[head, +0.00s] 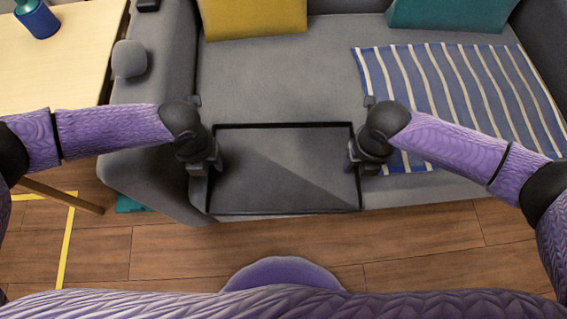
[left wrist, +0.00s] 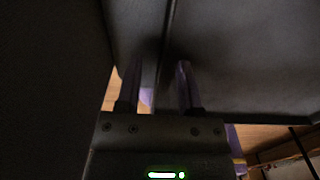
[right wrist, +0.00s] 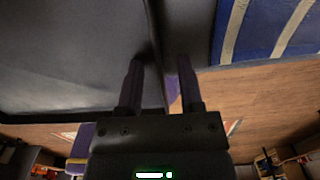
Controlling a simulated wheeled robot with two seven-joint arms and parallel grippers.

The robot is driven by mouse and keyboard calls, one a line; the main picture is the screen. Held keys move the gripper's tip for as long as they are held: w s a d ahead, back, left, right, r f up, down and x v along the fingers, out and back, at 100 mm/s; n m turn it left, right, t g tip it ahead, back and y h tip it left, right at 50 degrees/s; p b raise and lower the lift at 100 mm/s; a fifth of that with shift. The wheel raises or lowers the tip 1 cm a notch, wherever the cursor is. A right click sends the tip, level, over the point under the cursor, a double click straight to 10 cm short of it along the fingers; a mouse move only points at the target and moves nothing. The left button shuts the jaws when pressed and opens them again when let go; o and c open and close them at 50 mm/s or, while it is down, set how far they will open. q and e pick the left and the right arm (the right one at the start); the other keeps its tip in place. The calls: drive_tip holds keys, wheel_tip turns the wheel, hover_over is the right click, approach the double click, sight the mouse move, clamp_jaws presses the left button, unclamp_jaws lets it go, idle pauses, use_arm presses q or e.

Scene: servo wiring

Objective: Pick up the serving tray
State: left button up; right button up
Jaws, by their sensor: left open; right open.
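The serving tray (head: 285,165) is a dark rectangular tray with a raised black rim, lying on the front of the grey sofa seat. My left gripper (head: 198,168) is at the tray's left edge. In the left wrist view its open fingers (left wrist: 158,80) stand either side of the tray's rim. My right gripper (head: 356,160) is at the tray's right edge. In the right wrist view its open fingers (right wrist: 160,75) likewise straddle the tray's side rim (right wrist: 155,50). Whether any finger touches the rim cannot be told.
A blue and white striped blanket (head: 460,85) lies on the sofa (head: 290,75), right of the tray. A yellow cushion (head: 252,18) and a teal cushion (head: 450,14) are at the back. A wooden table (head: 60,65) with a blue vase (head: 38,20) stands left of the sofa's armrest.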

use_arm(q)
clamp_jaws()
use_arm(e)
clamp_jaws()
idle(1.1)
